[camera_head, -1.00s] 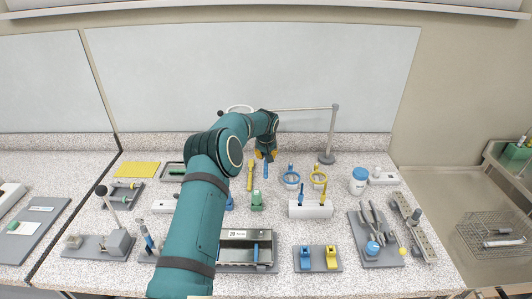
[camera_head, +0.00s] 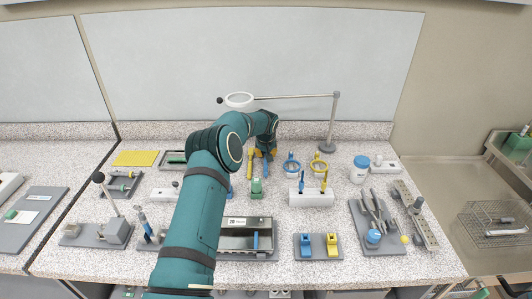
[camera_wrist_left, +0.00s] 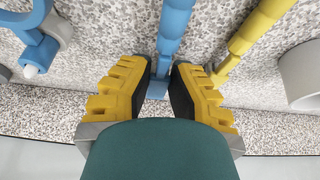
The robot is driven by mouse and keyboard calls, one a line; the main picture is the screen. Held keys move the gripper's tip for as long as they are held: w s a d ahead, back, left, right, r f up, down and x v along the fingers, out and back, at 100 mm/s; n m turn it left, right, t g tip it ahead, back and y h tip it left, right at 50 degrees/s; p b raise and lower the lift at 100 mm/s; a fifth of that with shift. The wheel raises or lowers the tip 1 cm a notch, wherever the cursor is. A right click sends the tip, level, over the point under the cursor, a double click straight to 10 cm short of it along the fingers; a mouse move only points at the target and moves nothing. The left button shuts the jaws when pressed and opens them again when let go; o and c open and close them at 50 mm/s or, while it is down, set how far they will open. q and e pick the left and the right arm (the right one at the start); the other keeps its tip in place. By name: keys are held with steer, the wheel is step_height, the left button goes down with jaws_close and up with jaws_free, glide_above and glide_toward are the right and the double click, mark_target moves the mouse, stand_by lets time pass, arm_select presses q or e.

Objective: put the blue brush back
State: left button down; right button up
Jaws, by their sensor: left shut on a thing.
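The blue brush (camera_head: 265,161) lies at the back of the worktop, and only a short length shows in front of my left gripper (camera_head: 265,150). In the left wrist view, the blue brush (camera_wrist_left: 173,28) runs between the fingers of the left gripper (camera_wrist_left: 162,78), which are shut on its narrow part. I cannot tell whether the brush touches the worktop. A yellow brush (camera_head: 250,161) lies just to its left in the head view, and the yellow one (camera_wrist_left: 248,35) is on its right in the wrist view. My right gripper is in neither view.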

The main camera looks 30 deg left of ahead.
arm_select(q)
steer(key=shift+f+b, duration=0.45)
steer(key=shift+f, duration=0.15)
steer(key=c, duration=1)
jaws_free()
steer(key=shift+o, duration=0.2)
steer(key=v, duration=1.2)
